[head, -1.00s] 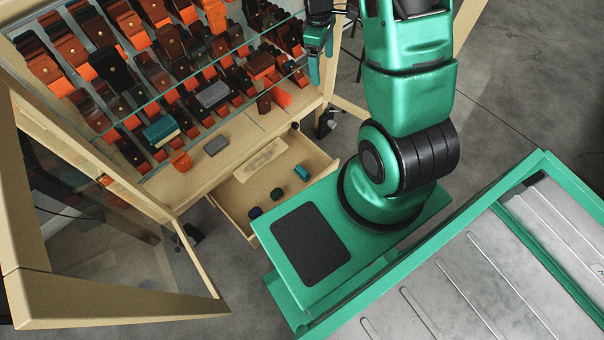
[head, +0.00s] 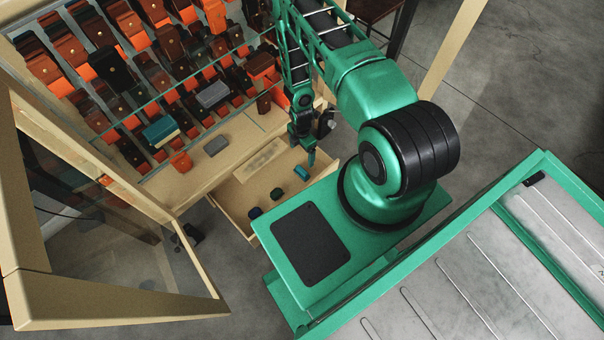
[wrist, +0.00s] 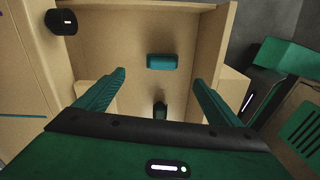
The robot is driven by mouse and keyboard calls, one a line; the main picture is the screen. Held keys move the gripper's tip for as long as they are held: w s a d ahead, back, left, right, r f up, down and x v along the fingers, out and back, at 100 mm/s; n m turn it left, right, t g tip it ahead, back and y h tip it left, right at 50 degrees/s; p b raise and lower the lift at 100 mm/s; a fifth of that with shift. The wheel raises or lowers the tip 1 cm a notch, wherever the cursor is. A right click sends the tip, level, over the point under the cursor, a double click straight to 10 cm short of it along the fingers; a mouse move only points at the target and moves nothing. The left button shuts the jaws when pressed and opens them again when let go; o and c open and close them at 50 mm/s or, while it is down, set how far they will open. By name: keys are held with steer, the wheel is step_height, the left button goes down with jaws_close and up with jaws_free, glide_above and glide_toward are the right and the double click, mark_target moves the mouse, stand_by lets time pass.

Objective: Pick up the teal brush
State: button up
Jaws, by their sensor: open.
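The teal brush (head: 302,172) appears to be the small teal block lying in the open drawer (head: 228,198), near its right side. In the wrist view the teal block (wrist: 162,62) lies on the drawer floor, lengthwise across the picture, beyond and between my fingertips. My gripper (head: 308,156) hangs above the drawer, close to the block in the head view. In the wrist view my gripper (wrist: 158,78) is open, with nothing between its fingers. The block looks apart from both fingers.
A dark green object (head: 277,194) and a dark blue one (head: 255,213) lie in the same drawer. The drawer walls (wrist: 226,45) stand close around. Above is a cabinet with several orange and brown items, a grey block (head: 216,145) and a glass door (head: 110,240).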

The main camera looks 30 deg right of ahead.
mark_target(302, 170)
steer(key=shift+n, duration=0.6)
steer(key=f, duration=0.2)
steer(key=s+a+f, duration=0.1)
steer(key=shift+s+f, duration=0.1)
steer(key=shift+f, duration=0.25)
step_height(302, 170, down, 5)
steer(key=shift+f, duration=0.1)
steer(key=shift+d+f, duration=0.2)
steer(key=shift+f, duration=2.6)
steer(key=c, duration=1.2)
